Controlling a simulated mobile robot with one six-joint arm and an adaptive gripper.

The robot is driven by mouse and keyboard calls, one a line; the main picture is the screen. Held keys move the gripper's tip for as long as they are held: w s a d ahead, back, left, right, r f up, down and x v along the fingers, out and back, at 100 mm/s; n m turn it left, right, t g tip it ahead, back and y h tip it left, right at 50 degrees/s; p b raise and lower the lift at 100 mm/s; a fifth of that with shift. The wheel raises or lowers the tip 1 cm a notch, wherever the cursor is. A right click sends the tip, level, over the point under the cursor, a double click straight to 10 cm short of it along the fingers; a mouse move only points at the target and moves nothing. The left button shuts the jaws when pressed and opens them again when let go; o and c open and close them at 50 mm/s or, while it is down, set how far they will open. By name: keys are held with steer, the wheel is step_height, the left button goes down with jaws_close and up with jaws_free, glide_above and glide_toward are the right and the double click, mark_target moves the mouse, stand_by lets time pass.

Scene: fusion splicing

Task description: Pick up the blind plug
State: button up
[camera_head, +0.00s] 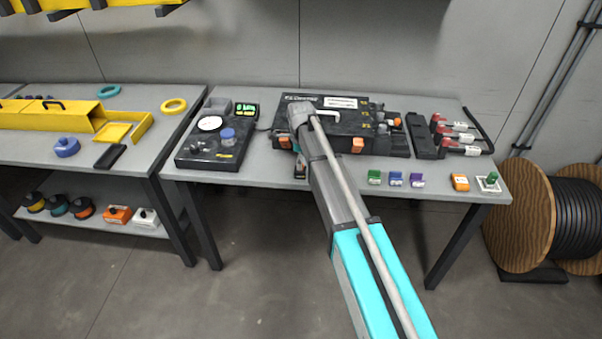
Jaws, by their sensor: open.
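No part is clearly marked as the blind plug, and I cannot tell which small part it is. Along the table's front right edge stand a green block (374,177), a blue block (396,179) and a purple block (417,181). Further right are an orange block (460,182) and a green plug-like piece (492,177) on a white square plate. My arm reaches over the table from the lower right. My gripper (300,171) points down near the front edge, left of these blocks and apart from them. It is open; its fingertips are small and partly hidden by my arm.
A black case (335,138) fills the table's middle. A dark device (214,152) with a green screen stands left of it. Red-and-white tools (460,137) lie at the right. A cable reel (545,225) stands beside the table. The front edge right of my arm has free room.

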steer(key=shift+s+a+f+b, duration=0.1)
steer(key=shift+f+b, duration=2.1)
steer(key=shift+f, duration=0.2)
steer(key=c, duration=1.2)
steer(key=shift+r, duration=0.25)
steer(key=shift+c, duration=0.2)
step_height(320, 180, up, 3)
steer(key=p, duration=0.3)
steer(key=s+d+r+p, duration=0.2)
steer(key=s+r+p, duration=0.7)
steer(key=s, duration=0.4)
steer(key=shift+s+d+r+p, duration=0.3)
steer(key=shift+s+p, duration=0.1)
steer(key=shift+p, duration=0.15)
steer(key=shift+s, duration=0.15)
